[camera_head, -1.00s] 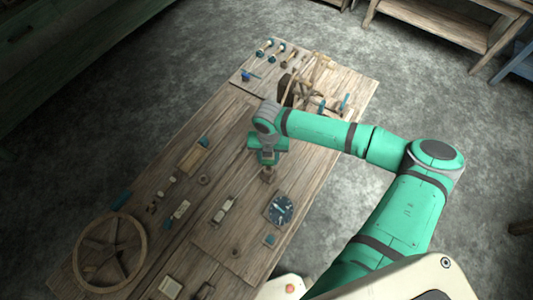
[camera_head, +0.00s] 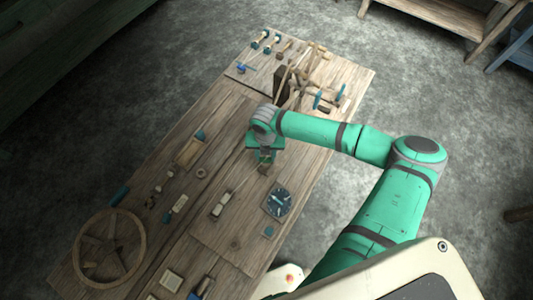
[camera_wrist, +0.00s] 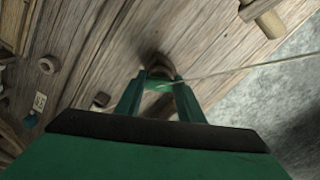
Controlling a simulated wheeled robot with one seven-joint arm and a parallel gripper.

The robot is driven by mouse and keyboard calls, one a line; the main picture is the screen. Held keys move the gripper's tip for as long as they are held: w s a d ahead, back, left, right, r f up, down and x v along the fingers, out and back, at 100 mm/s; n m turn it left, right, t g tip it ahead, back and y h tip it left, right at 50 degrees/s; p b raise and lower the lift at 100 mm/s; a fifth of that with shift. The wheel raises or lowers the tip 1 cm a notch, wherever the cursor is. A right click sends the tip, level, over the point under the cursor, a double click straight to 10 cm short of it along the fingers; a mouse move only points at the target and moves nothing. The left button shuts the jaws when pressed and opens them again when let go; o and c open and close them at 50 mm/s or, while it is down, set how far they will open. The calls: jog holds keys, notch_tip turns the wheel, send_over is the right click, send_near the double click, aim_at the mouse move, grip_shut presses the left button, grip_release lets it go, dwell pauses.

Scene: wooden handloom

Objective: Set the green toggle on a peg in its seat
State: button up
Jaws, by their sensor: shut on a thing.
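My gripper (camera_wrist: 160,92) reaches down over the wooden table, its two green fingers shut on the small green toggle (camera_wrist: 159,86). Just beyond the fingertips is a small brown wooden peg or seat piece (camera_wrist: 159,72). I cannot tell whether the toggle touches it. A thin pale cord runs from near the toggle to the right in the wrist view. In the head view my gripper (camera_head: 265,154) is above the middle of the table, beside a small brown block (camera_head: 264,168). My wrist hides part of this area.
The table (camera_head: 225,165) holds a spoked wheel (camera_head: 109,248) at lower left, a dark dial (camera_head: 278,202) near the gripper, and a wooden frame (camera_head: 300,78) at the far end. Several small parts lie to the left. Bare wood surrounds the gripper.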

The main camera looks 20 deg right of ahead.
jog(key=shift+a, duration=0.1)
jog(key=o, duration=1.1)
jog(key=shift+s, duration=0.1)
jog(key=shift+r, duration=0.1)
notch_tip(320, 180, up, 11)
jog(key=shift+f, duration=0.2)
